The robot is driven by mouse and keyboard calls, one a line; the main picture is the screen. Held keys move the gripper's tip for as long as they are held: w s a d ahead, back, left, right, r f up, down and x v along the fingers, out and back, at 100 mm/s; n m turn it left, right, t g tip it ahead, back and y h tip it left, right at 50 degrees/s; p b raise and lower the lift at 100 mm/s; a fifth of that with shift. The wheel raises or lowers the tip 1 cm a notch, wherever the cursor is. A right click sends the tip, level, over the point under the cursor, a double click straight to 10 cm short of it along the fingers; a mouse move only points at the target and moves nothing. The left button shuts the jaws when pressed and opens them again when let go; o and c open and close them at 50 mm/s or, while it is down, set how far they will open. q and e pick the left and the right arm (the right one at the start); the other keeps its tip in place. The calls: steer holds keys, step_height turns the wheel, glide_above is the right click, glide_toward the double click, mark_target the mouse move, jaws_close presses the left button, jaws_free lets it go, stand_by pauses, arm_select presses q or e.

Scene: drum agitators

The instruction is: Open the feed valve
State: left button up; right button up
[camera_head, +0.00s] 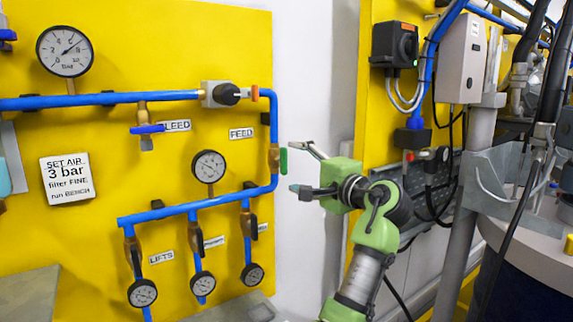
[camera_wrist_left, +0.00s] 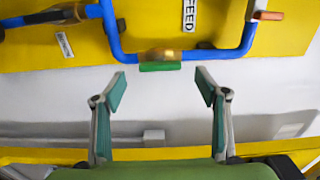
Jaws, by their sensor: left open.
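The feed valve is a brass body (camera_head: 274,157) with a short green handle (camera_head: 283,161) on the blue pipe, near the FEED label (camera_head: 241,133). In the left wrist view the green handle (camera_wrist_left: 160,66) lies along the pipe, beyond and between the fingertips. My left gripper (camera_head: 303,169) is open and empty, to the right of the handle and apart from it. Its two spread fingers also show in the left wrist view (camera_wrist_left: 162,88). My right gripper is not in view.
The yellow panel (camera_head: 120,170) carries a large gauge (camera_head: 65,51), an orange-handled fitting (camera_head: 255,93) above the feed valve, and a blue-handled bleed valve (camera_head: 146,129). Small gauges hang below. A grey post (camera_head: 468,200) and cables stand at right.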

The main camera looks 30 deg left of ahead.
arm_select(q)
steer(key=v, duration=0.5)
steer(key=shift+d, duration=0.1)
steer(key=shift+f, duration=0.1)
